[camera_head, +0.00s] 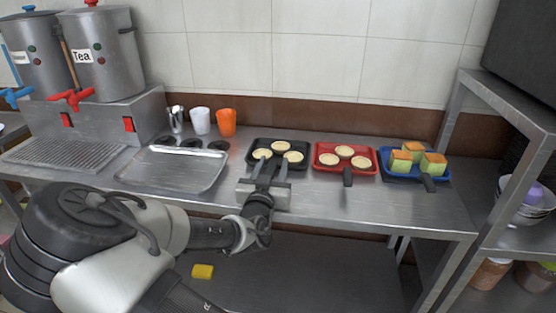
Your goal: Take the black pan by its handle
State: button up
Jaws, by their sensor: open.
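The black pan (297,145) lies on the steel counter, left of the red pan, with several pale round tarts in it. My gripper (270,170) reaches in from the front. Its two fingers are apart and point toward the pan's near side. The pan's handle is not clearly visible; my gripper covers that area. I cannot tell whether the fingers touch the pan or the handle.
A red pan (372,168) with tarts and a blue pan (402,177) with cake cubes stand to the right. A metal tray (175,171), white cup (200,120) and orange cup (226,122) stand to the left. A metal shelf (455,115) rises at the right.

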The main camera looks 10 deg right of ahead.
grip_shut()
jog(key=shift+r, duration=0.1)
